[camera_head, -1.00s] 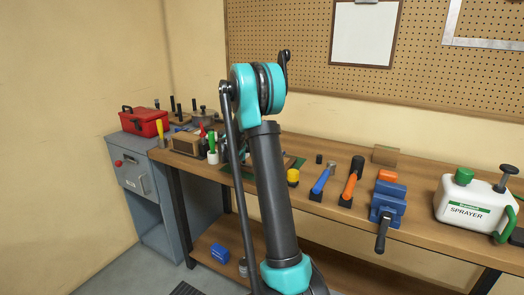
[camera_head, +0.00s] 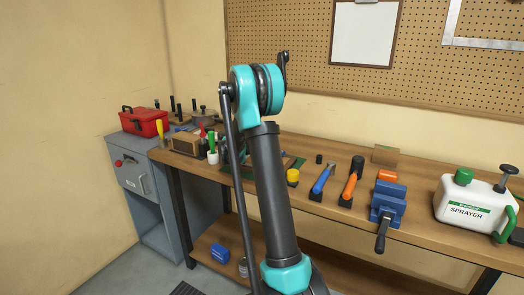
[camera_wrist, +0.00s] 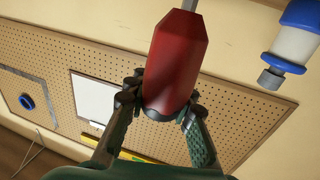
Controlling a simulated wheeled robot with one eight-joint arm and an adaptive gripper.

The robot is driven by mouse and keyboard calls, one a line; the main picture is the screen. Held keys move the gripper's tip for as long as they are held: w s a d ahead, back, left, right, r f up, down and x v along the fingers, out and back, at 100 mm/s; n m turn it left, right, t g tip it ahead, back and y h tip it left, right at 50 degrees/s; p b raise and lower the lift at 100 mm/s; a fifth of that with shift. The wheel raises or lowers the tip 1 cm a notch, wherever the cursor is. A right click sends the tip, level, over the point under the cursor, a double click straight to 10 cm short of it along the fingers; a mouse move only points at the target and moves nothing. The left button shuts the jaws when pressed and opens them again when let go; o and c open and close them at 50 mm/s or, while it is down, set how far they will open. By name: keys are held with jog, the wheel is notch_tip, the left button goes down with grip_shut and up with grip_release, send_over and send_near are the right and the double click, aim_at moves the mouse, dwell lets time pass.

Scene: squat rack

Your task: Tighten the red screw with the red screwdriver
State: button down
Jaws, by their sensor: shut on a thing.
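In the wrist view, my gripper (camera_wrist: 160,100) is shut on the red screwdriver (camera_wrist: 176,60), with one finger on each side of its red handle. The metal shank runs up out of the top of the picture, so its tip is out of view. In the head view my gripper is mostly hidden behind my arm, near the left half of the workbench. A small red item (camera_head: 203,131) stands beside a green-handled tool there; I cannot tell what it is. I cannot make out the red screw in either view.
The wooden workbench (camera_head: 335,215) holds a hammer (camera_head: 322,178), an orange-handled tool (camera_head: 350,187), a blue vise (camera_head: 389,203) and a white sprayer (camera_head: 475,205) to the right. A red toolbox (camera_head: 144,122) sits on the grey cabinet (camera_head: 140,175). A pegboard (camera_head: 290,60) covers the wall behind.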

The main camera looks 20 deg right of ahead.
jog(key=c, duration=1.2)
grip_release()
jog(key=shift+o, duration=0.5)
jog(key=shift+o, duration=1.4)
jog(key=shift+o, duration=0.2)
jog(key=o, duration=0.4)
jog(key=shift+c, duration=0.2)
jog(key=o, duration=0.4)
